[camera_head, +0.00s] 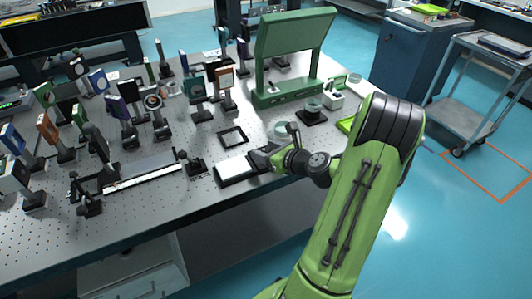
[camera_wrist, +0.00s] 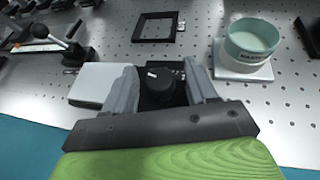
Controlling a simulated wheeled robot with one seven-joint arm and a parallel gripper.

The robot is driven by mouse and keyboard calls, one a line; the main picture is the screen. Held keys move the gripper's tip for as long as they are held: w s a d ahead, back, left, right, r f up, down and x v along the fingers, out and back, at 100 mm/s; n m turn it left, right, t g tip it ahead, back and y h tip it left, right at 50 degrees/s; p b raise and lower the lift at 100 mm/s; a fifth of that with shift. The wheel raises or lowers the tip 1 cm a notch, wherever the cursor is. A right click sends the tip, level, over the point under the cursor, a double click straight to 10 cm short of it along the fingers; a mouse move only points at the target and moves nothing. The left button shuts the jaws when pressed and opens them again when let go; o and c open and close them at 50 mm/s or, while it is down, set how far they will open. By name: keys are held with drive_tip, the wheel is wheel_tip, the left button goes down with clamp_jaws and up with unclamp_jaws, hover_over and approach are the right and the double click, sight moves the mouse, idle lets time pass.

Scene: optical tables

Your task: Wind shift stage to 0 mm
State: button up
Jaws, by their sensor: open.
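The shift stage appears to be the low unit with a flat white plate (camera_wrist: 98,82) and a round black knob (camera_wrist: 161,85) at its right side. In the head view its white plate (camera_head: 235,169) lies near the table's front edge. My gripper (camera_wrist: 160,68) is open, with one grey finger on each side of the knob. Gaps show between the fingers and the knob. The knob has a small white mark on top; any scale or reading cannot be made out. In the head view my gripper (camera_head: 265,154) is just right of the plate and hides the knob.
A black square frame (camera_wrist: 156,27) lies behind the stage. A teal cup (camera_wrist: 250,43) on a white base stands to the right. A black lever mount (camera_wrist: 48,38) is at the left. Several optic mounts fill the left of the perforated table (camera_head: 150,222). A green stand (camera_head: 287,62) rises behind.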

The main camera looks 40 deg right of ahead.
drive_tip(key=shift+w+f, duration=0.1)
drive_tip(key=shift+w, duration=0.2)
drive_tip(key=shift+c, duration=0.5)
drive_tip(key=c, duration=0.9)
drive_tip(key=shift+o, duration=0.2)
drive_tip(key=shift+p, duration=0.3)
